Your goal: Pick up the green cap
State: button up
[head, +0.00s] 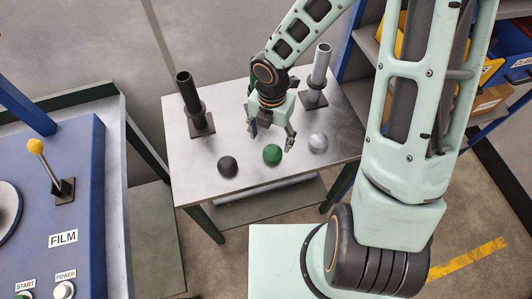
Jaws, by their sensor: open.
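The green cap (272,155) is a round green piece on the grey metal table, near its front edge. A black cap (228,166) lies to its left and a grey cap (318,142) to its right. My gripper (271,138) hangs over the table just behind and above the green cap. Its fingers are spread and hold nothing. Whether a finger touches the green cap cannot be told from this view.
On the table (190,153) stand a black upright tube (188,92) on a square base and a grey upright tube (320,65). A blue machine (80,200) with a yellow-knobbed lever stands left. Shelves with bins (490,70) are at right.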

aim_at(272, 151)
jog(key=f, duration=0.3)
jog(key=f+b, duration=0.1)
jog(key=f, duration=0.6)
jog(key=shift+w+d+b, duration=0.25)
jog(key=shift+w+b, duration=0.15)
jog(key=shift+r, duration=0.1)
jog(key=shift+c, duration=0.6)
jog(key=c, duration=1.1)
jog(key=shift+r, duration=0.1)
jog(key=shift+c, duration=0.2)
jog(key=shift+r, duration=0.5)
jog(key=r, duration=0.3)
jog(key=shift+d+p, duration=0.25)
jog(key=shift+p, duration=0.15)
jog(key=s+d+r+p, duration=0.4)
jog(key=s+d+r, duration=0.3)
jog(key=d, duration=0.4)
jog(key=shift+d+r, duration=0.35)
jog(key=shift+r, duration=0.55)
